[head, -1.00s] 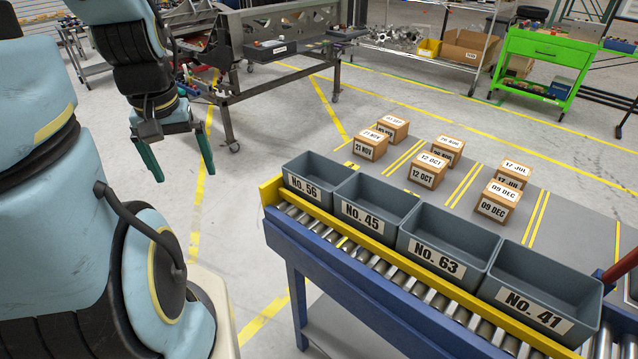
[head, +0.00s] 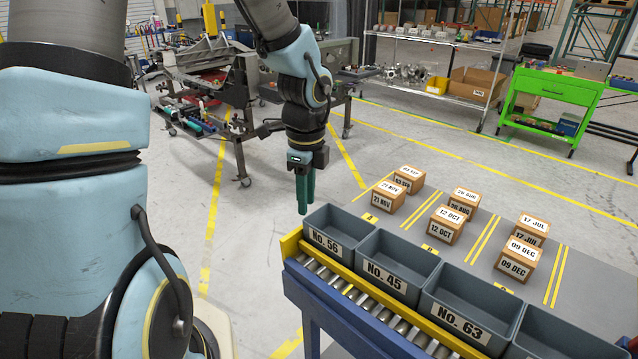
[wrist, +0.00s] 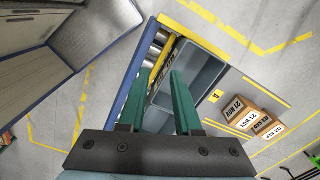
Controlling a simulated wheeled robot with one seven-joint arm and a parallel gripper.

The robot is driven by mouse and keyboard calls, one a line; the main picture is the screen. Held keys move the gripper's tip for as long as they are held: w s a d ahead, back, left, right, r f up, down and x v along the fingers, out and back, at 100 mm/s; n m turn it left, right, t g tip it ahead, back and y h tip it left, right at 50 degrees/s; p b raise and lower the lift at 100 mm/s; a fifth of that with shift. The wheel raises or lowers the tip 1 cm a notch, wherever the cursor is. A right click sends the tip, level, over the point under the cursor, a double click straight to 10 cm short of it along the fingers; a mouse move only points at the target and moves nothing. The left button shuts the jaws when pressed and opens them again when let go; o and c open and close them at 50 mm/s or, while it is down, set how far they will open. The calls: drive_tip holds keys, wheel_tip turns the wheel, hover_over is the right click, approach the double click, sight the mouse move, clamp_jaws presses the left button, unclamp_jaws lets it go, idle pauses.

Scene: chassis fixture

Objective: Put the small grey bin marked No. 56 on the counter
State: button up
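The small grey bin No. 56 (head: 323,242) stands upright at the left end of a row of grey bins on a roller conveyor. Its inside looks empty. My gripper (head: 304,196) points down just behind and left of this bin in the head view, its fingers above the rim and apart from it. In the wrist view my gripper (wrist: 162,82) is open, with a clear gap between its green fingers. A grey bin (wrist: 207,62) lies beyond the fingertips there; its label is hard to read. A grey surface (wrist: 98,28) above beige drawers, possibly the counter, shows at upper left.
Bin No. 45 (head: 385,277) and bin No. 63 (head: 460,325) stand close beside in the row. A yellow rail (head: 291,243) edges the conveyor. Small dated boxes (head: 409,179) stand behind on a grey strip. A green cart (head: 548,92) is at far right.

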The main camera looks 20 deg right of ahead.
drive_tip(key=d+f+m+b, duration=0.1)
drive_tip(key=f+b, duration=0.1)
drive_tip(key=f, duration=0.1)
drive_tip(key=d+f+m+b, duration=0.1)
drive_tip(key=f+m+b, duration=0.1)
drive_tip(key=f+b, duration=0.1)
drive_tip(key=s+d+f+m+b, duration=0.1)
drive_tip(key=d+f+b, duration=0.1)
drive_tip(key=f, duration=0.2)
idle(0.4)
drive_tip(key=shift+c, duration=0.3)
clamp_jaws()
drive_tip(key=shift+r, duration=0.1)
idle(1.0)
